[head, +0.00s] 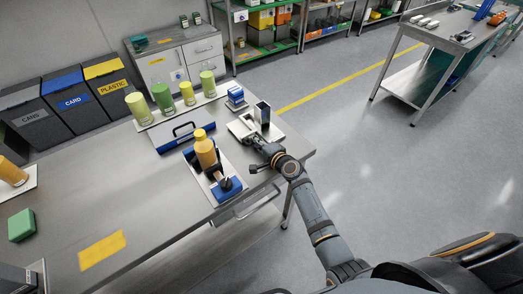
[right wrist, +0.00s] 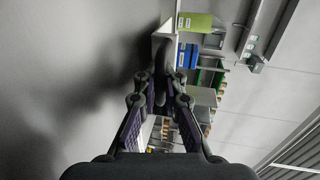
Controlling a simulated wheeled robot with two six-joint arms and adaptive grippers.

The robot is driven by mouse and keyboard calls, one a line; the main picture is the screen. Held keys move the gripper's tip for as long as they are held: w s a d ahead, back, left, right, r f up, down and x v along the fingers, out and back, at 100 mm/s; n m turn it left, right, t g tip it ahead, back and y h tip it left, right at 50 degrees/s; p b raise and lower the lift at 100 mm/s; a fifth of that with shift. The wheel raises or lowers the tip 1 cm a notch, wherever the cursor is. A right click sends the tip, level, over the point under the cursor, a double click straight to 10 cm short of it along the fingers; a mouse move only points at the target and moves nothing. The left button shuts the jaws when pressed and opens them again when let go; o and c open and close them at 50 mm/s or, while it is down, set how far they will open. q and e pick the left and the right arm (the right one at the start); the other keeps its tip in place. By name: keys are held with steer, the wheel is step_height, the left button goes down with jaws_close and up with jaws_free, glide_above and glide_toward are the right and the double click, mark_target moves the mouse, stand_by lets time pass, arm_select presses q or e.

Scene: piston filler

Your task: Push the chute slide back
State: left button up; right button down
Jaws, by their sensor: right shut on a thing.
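My right gripper (head: 254,141) is low at the near edge of this plate, reaching in from the lower right. In the right wrist view my right gripper (right wrist: 162,88) has its fingers closed around a dark rounded part, like a knob or handle (right wrist: 163,58). The exact grip is partly hidden by the fingers in the head view. My left gripper is not in view.
A yellow bottle (head: 205,150) stands on a filler with a blue block (head: 228,188), just left of my right arm.

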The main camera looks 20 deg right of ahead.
steer(key=shift+w+a, duration=0.2)
steer(key=shift+w, duration=0.45)
steer(key=c, duration=1.7)
jaws_free()
steer(key=shift+c, duration=0.2)
steer(key=shift+s+d, duration=0.1)
steer(key=shift+s, duration=0.1)
steer(key=v, duration=1.1)
steer(key=shift+s+d, duration=0.15)
steer(key=shift+s, duration=0.2)
